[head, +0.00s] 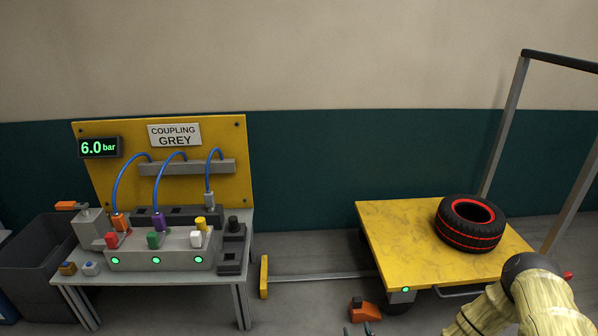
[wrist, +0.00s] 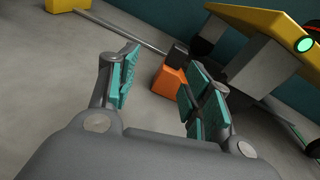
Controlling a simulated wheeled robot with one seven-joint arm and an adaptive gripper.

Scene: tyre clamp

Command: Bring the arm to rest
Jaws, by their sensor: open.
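My arm (head: 530,298) shows at the lower right of the head view, in front of the yellow cart. My gripper (wrist: 158,82) fills the lower part of the wrist view. Its two teal-padded fingers stand apart with nothing between them that they touch. Only the fingertips (head: 358,330) show at the bottom edge of the head view. An orange wedge (head: 364,309) lies on the floor just beyond the fingertips. In the wrist view the orange wedge (wrist: 168,84) shows behind the right finger, partly hidden by it.
A yellow-topped cart (head: 400,245) carries a black tyre (head: 470,223) with red rings. A bench (head: 240,278) with a coupling panel (head: 110,185) stands left.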

